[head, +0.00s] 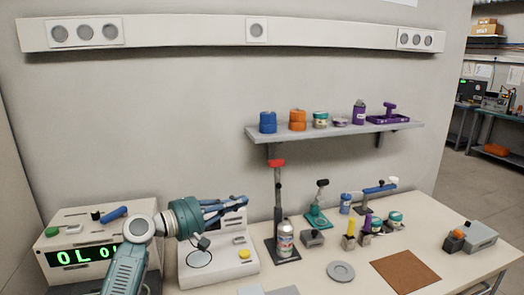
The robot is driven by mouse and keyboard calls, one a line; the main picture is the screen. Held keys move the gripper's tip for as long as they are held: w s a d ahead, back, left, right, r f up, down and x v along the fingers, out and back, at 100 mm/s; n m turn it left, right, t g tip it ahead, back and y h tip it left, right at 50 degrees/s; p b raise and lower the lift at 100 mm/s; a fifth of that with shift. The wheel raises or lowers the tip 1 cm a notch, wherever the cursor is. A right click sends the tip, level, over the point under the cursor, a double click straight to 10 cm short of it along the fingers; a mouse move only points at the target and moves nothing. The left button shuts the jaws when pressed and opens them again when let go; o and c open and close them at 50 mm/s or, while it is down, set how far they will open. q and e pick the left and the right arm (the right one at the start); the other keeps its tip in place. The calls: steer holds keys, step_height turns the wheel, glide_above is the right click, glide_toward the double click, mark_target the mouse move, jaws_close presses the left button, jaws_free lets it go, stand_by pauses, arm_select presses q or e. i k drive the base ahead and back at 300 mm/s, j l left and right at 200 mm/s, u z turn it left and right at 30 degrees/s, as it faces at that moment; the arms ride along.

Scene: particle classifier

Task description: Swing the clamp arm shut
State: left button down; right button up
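A white bench device (232,268) with a yellow button (244,254) and a dark ring outline on its top stands left of centre on the table. My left gripper (240,206) reaches in from the left, with its fingers pointing right over the back of this device. Its finger spacing is hard to judge from here. A clamp arm cannot be made out clearly; my gripper and wrist cover the back of the device. My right gripper is out of view.
A box with a green display (80,257) stands left, partly behind my arm. A red-topped stand with a spray can (285,240), a grey disc (341,271) and a brown mat (405,273) lie to the right. A shelf (340,134) hangs above.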

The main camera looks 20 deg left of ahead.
mark_target(276, 164)
steer(key=i+j, duration=0.25)
steer(key=i, duration=0.15)
steer(key=i+j, duration=0.2)
steer(key=i, duration=0.25)
